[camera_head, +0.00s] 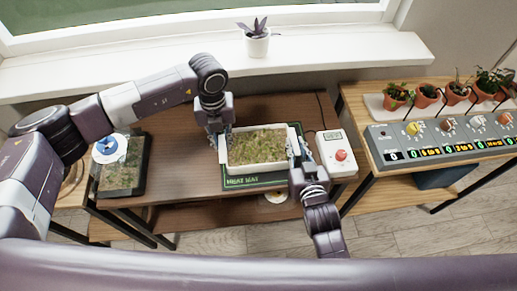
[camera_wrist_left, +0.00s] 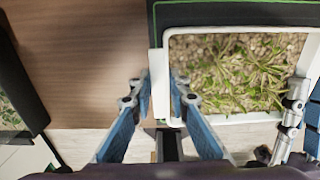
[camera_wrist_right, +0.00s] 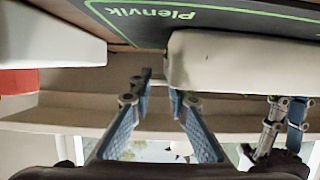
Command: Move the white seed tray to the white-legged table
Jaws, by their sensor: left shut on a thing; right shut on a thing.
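The white seed tray (camera_head: 262,168), filled with green seedlings, is over the dark heat mat (camera_head: 240,182) on the brown table. I cannot tell whether it touches the mat. My left gripper (camera_head: 220,138) is shut on the tray's left end; in the left wrist view the fingers (camera_wrist_left: 160,88) close on a white strip beside the tray rim (camera_wrist_left: 166,60). My right gripper (camera_head: 297,155) is shut on the right end; in the right wrist view its fingers (camera_wrist_right: 158,88) are beside the tray's white wall (camera_wrist_right: 240,62), the gripped part mostly hidden. No white-legged table shows.
A white box with a red button (camera_head: 337,153) stands close right of the tray. A black tray (camera_head: 122,182) with a blue-and-white disc lies at left. A black-legged table (camera_head: 362,122) at right holds potted plants and a dial panel (camera_head: 440,143). A potted plant (camera_head: 257,44) is on the sill.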

